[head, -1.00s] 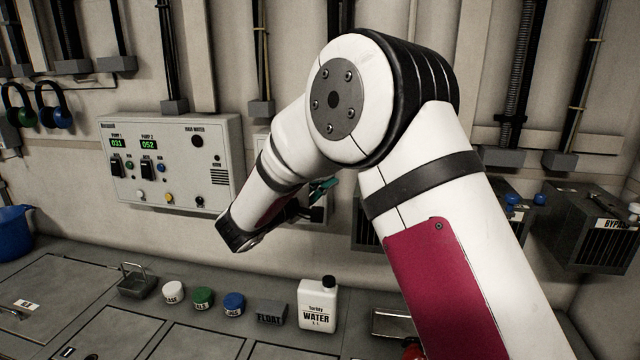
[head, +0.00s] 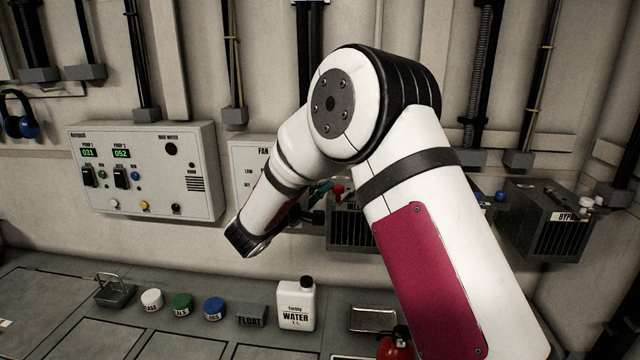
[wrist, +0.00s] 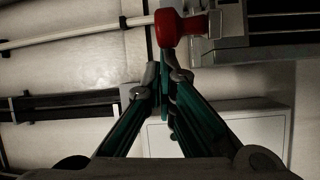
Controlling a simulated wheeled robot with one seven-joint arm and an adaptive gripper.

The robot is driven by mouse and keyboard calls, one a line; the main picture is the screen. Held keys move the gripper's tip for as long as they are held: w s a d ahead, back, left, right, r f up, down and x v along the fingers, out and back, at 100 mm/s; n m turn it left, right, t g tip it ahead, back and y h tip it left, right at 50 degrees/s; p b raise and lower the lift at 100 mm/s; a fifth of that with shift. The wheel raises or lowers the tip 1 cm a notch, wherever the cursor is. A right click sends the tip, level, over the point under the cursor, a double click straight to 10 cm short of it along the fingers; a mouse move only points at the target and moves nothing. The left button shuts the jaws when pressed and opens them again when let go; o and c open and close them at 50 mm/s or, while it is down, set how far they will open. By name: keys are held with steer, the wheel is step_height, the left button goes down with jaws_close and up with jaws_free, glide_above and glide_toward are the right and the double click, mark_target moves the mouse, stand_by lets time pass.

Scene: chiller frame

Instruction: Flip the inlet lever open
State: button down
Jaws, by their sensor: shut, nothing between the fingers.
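A red knob (wrist: 172,28), which looks like the inlet lever's handle, shows in the wrist view just beyond my fingertips, beside a grey housing (wrist: 228,22). In the head view the red knob (head: 338,190) sits at the top of a dark finned box (head: 350,236), whose label is partly hidden by my arm. My gripper (wrist: 165,68) is shut and empty, with its teal fingers together just short of the knob. Contact cannot be told. In the head view my gripper (head: 323,187) is mostly hidden behind my forearm, close to the knob. The lever's pivot is not clear.
A pump control panel (head: 145,170) and a fan panel (head: 248,160) are on the wall at left. A bypass box (head: 550,225) is at right. On the counter stand several jars, a float block (head: 251,316), a water bottle (head: 296,304) and a metal tray (head: 372,319).

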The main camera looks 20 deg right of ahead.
mark_target(341, 189)
steer(key=shift+s+d, duration=0.1)
steer(key=shift+n+t+y, duration=0.7)
steer(key=shift+s+d+b, duration=0.4)
steer(key=shift+s+d, duration=1.4)
steer(key=shift+s, duration=0.05)
